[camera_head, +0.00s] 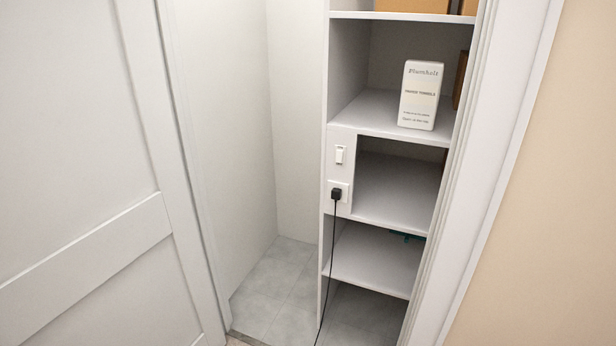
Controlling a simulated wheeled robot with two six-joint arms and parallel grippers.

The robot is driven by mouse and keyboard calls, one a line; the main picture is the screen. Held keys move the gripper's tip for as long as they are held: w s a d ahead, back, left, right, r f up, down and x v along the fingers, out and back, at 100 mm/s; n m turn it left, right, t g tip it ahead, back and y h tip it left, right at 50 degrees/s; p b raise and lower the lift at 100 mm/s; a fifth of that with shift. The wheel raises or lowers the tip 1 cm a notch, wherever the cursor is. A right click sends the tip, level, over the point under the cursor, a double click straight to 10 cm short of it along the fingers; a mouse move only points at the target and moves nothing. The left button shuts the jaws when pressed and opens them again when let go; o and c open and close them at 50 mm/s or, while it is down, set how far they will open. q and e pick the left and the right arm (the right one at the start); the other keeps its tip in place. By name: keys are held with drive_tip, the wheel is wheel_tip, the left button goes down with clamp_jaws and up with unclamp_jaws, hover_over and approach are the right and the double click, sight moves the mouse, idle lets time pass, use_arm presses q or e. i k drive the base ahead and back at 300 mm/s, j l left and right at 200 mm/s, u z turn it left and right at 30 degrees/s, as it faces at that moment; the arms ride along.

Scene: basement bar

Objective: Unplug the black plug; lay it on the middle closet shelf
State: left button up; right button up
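The black plug (336,194) sits in a white outlet plate (344,186) on a panel at the left front of the closet shelves. Its black cord (330,262) hangs from it to the floor. A white switch (339,155) is just above the outlet. The shelf beside the outlet (392,192) is bare where it shows and looks like the middle one. Neither of my grippers is in view.
A white box with printing (420,95) stands on the shelf above. Cardboard boxes (412,5) are on the top shelf. A lower shelf (370,262) has a small dark teal thing (408,237) at its back. A white door (75,190) is at left, a door frame (490,150) at right.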

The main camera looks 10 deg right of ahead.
sight(336, 194)
drive_tip(key=i+l+u, duration=0.25)
drive_tip(key=i+l, duration=0.15)
drive_tip(key=i, duration=0.2)
drive_tip(key=i+l+u, duration=0.2)
drive_tip(key=i+l, duration=0.25)
drive_tip(key=i, duration=0.1)
